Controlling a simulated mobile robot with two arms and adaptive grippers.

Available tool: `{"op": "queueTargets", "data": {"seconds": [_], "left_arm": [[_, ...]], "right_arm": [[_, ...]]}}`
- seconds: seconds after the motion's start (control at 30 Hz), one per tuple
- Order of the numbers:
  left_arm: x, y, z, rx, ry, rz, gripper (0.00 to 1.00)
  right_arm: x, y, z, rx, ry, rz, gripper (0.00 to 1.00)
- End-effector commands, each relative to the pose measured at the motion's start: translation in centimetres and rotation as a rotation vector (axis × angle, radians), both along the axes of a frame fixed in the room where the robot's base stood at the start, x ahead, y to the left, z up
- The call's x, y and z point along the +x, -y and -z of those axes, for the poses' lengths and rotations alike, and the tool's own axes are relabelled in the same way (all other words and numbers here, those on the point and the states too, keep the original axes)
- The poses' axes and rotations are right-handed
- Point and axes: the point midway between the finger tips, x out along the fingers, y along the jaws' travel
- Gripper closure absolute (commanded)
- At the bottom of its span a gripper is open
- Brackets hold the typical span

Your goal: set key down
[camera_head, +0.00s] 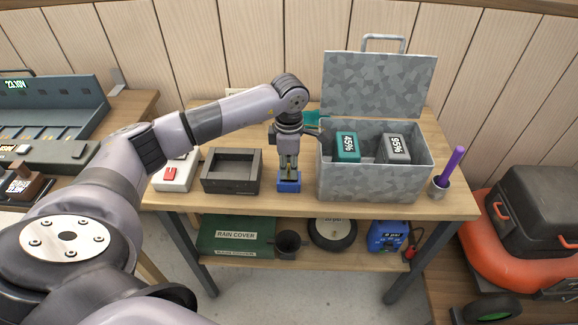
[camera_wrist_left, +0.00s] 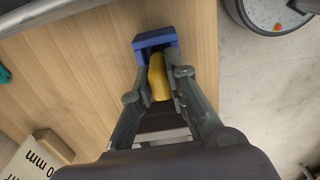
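A yellow piece, which I take to be the key (camera_wrist_left: 158,78), is between the fingers of my left gripper (camera_wrist_left: 160,82) in the left wrist view. The fingers look shut on it. Its far end meets a small blue block (camera_wrist_left: 155,41); whether it sits in the block or only touches it I cannot tell. In the head view my left gripper (camera_head: 289,167) points straight down over the blue block (camera_head: 289,185) near the front of the wooden bench (camera_head: 247,201). Much of the key is hidden by the fingers. My right gripper is not in view.
Left of the block stands a dark open tray (camera_head: 231,186), then a white box with a red switch (camera_head: 175,172). Close on the right is an open grey metal box (camera_head: 367,186) holding 45% and 95% packs. A purple stick in a cup (camera_head: 439,188) stands at the right edge.

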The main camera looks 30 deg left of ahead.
Motion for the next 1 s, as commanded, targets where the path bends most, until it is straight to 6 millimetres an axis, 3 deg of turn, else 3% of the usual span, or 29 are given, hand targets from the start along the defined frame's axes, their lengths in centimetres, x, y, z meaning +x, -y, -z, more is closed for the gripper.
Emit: {"op": "queueTargets", "data": {"seconds": [0.3,0.67,0.77,1.0], "left_arm": [[0.0,0.0,0.0,0.000,0.000,0.000,0.63],[0.0,0.0,-0.3,0.001,0.001,0.000,0.62],[0.1,-0.1,-1.4,0.001,0.003,-0.001,0.62],[0.1,0.0,-6.4,0.000,0.004,0.000,0.62]], "right_arm": [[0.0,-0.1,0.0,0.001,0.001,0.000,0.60],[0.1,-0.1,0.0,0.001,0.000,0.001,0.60],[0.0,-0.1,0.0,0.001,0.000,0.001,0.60],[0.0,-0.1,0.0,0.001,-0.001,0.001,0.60]]}}
